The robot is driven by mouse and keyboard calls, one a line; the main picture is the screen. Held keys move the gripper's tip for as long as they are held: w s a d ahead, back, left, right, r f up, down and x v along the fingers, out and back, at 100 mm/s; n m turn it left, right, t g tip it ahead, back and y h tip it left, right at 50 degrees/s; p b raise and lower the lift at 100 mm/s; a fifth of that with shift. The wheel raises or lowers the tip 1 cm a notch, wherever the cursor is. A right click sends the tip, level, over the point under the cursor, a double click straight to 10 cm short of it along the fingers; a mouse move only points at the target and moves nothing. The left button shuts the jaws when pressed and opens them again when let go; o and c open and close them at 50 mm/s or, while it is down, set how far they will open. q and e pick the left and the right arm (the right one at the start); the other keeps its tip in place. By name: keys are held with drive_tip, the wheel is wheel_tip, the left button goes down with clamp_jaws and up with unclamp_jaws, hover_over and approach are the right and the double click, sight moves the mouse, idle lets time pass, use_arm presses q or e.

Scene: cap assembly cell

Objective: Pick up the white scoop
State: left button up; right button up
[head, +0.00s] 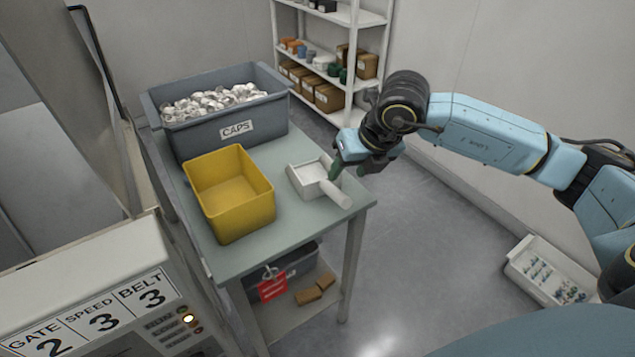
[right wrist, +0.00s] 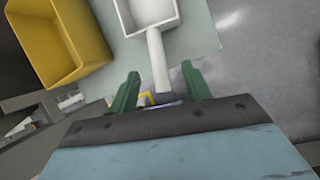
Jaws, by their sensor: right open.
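The white scoop (head: 310,178) lies on the grey-green table, with its handle (head: 337,196) pointing toward the near right corner. My right gripper (head: 336,172) is over the scoop, and its green fingers partly hide it in the head view. In the right wrist view the jaws (right wrist: 156,88) are open, with the scoop's handle (right wrist: 157,62) running down between the two green fingers. The scoop's pan (right wrist: 148,12) shows beyond the fingertips. I cannot tell how far the fingers are above the handle. My left gripper is not in view.
A yellow bin (head: 243,224) stands just left of the scoop. Behind it is a grey bin labelled CAPS (head: 190,132), full of white caps. The table's right edge (head: 372,203) is close to the scoop. A control panel (head: 150,270) stands at the lower left.

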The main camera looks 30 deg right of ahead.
sight(334, 187)
drive_tip(key=x, duration=0.5)
drive_tip(key=shift+b, duration=0.4)
drive_tip(key=x, duration=0.2)
drive_tip(key=b+x, duration=0.1)
drive_tip(key=shift+w+a+f, duration=0.15)
drive_tip(key=shift+a+f, duration=0.05)
drive_tip(key=shift+a, duration=0.15)
drive_tip(key=shift+w+f, duration=0.25)
drive_tip(key=shift+f, duration=0.2)
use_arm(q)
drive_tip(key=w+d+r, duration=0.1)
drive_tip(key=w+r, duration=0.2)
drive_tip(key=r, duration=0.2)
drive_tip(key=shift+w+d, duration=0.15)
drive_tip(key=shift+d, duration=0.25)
use_arm(e)
clamp_jaws()
